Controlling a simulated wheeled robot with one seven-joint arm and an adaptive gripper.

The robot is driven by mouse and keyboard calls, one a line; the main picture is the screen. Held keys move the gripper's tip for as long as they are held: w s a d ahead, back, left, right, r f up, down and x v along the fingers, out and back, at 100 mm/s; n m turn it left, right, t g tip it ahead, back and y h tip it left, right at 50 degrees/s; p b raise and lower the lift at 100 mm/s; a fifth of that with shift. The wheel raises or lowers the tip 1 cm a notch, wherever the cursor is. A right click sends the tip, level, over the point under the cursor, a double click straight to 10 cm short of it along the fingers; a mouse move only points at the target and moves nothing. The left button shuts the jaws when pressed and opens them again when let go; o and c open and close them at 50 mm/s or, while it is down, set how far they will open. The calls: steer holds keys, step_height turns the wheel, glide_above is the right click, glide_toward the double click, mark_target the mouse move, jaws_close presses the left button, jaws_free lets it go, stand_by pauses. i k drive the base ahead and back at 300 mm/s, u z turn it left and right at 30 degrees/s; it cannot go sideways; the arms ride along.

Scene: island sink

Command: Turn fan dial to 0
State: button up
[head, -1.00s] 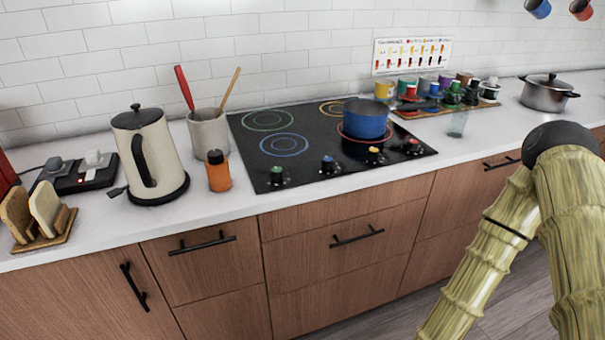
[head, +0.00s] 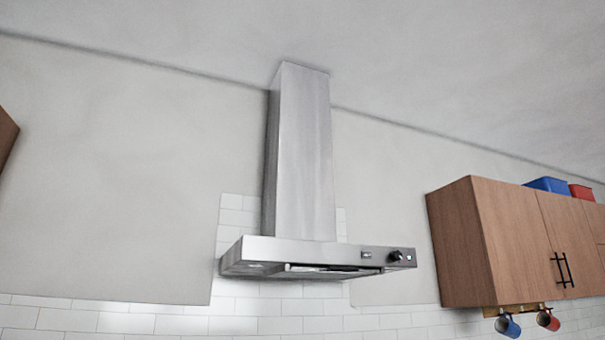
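A steel range hood (head: 300,160) hangs on the wall in the middle of the head view. Its front panel carries a round black fan dial (head: 395,257) near the right end. A small switch or label (head: 367,254) sits just left of the dial. The dial's setting is too small to read. My gripper is not in the view, so its distance from the dial and its state are hidden.
A wooden wall cabinet (head: 485,240) is to the right of the hood, with blue and red mugs (head: 508,325) hanging beneath it. Blue and red boxes (head: 548,185) sit on top. The wall between hood and cabinet is clear.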

mark_target(396, 256)
steer(key=z, duration=0.45)
steer(key=i, duration=1)
steer(key=u, duration=0.25)
